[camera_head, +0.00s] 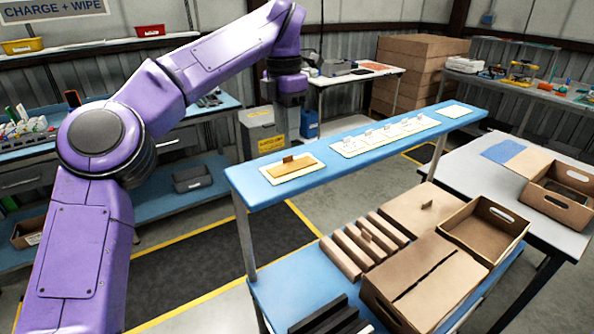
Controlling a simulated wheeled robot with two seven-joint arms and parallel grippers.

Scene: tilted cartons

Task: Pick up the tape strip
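A tan strip (294,178), which looks like the tape strip, lies on a white card (317,168) at the left end of the raised blue shelf (350,172). A small brown tab (288,158) stands up at its back edge. My purple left arm comes in from the left, and its dark wrist and gripper (289,112) point down above and behind the strip in the picture. The gripper looks apart from the strip. Its fingers are too small and dark to show whether they are open or shut. My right gripper is out of view.
More white cards with small upright tabs (385,136) lie along the shelf. Below it, the blue bench holds brown bars (340,256), dark bars (325,318), a partly open carton (412,285) and an open carton (485,232). Another carton (560,192) stands on the right-hand table.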

